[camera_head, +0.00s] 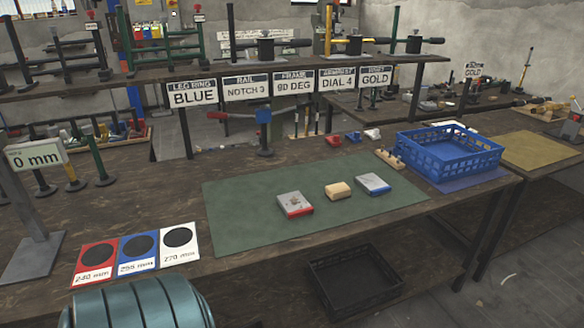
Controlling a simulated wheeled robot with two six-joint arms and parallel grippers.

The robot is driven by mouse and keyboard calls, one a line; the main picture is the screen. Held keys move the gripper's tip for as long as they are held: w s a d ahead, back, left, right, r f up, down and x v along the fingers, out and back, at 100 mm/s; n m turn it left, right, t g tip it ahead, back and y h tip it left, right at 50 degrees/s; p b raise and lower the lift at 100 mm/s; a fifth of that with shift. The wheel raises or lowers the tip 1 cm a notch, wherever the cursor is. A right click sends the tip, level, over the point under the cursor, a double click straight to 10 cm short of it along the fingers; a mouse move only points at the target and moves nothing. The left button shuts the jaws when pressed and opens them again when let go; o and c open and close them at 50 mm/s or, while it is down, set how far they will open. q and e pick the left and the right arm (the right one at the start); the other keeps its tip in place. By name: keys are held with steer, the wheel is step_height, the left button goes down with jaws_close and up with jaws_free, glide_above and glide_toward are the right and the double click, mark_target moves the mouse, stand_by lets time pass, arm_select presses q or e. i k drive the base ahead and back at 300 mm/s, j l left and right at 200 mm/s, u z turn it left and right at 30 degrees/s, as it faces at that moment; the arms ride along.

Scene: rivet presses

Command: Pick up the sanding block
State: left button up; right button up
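A small tan block (338,190), which looks like the sanding block, lies on the green mat (240,215) on the front bench. A white box with red edges (295,204) lies to its left, and a white box with blue edges (373,184) lies to its right, both apart from it. Nothing covers the tan block. Neither of my grippers shows in this view.
A blue crate (447,163) stands right of the mat. Red, blue and white cards (137,255) lie at the front left. A stand with a "0 mm" sign (36,156) is at the left. A black crate (385,292) sits below the bench. The front of the mat is clear.

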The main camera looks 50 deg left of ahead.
mark_target(337, 192)
steer(key=u, duration=1.5)
steer(key=i+l+u, duration=0.15)
steer(key=l+u, duration=0.15)
steer(key=i+l+u, duration=0.25)
steer(key=l+u, duration=0.3)
steer(key=l, duration=0.15)
